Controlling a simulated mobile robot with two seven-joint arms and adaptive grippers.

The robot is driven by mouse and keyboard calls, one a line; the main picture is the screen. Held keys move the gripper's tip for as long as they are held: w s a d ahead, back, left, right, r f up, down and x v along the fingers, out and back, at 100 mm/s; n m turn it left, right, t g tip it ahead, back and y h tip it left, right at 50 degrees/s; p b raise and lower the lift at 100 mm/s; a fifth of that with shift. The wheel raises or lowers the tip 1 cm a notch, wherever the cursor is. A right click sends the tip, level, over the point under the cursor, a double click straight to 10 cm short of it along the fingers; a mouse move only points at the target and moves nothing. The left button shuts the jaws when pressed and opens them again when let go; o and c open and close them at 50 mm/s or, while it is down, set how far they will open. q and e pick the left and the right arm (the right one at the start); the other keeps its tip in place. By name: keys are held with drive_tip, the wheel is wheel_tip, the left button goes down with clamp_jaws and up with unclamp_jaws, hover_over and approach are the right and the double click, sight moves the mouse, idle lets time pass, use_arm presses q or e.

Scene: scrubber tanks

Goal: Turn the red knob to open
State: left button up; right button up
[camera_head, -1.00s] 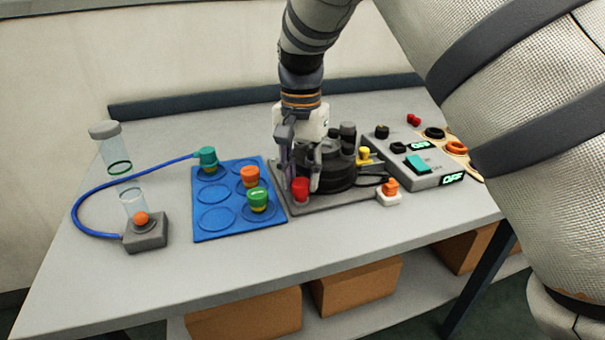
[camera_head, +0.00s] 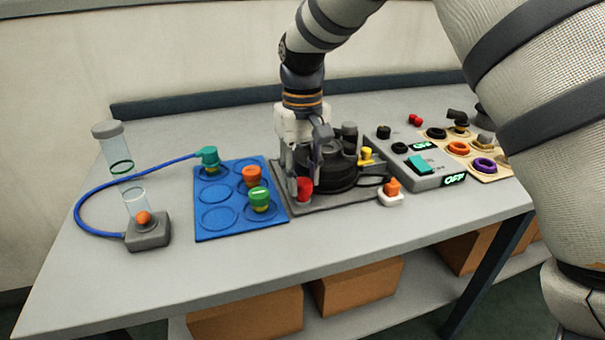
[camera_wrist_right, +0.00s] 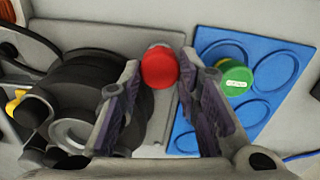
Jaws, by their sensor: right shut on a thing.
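The red knob (camera_head: 304,189) stands at the front left of the grey base plate, beside a dark round housing (camera_head: 334,172). My right gripper (camera_head: 305,181) points down over the knob. In the right wrist view the knob (camera_wrist_right: 159,66) lies between the two finger pads of the gripper (camera_wrist_right: 160,72), and the gripper is shut on it. The knob's stem and lower part are hidden. My left gripper is not in view.
A blue tray (camera_head: 207,236) with teal, orange and green capped pieces lies left of the plate. A grey control box (camera_head: 424,178) with lit displays stands right. A clear tube (camera_head: 118,155) and blue hose are at far left. The front table strip is clear.

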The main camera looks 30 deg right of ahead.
sight(302, 181)
drive_tip(key=shift+n, duration=0.4)
drive_tip(key=o, duration=1.1)
drive_tip(key=shift+o, duration=0.2)
wheel_tip(302, 181, up, 12)
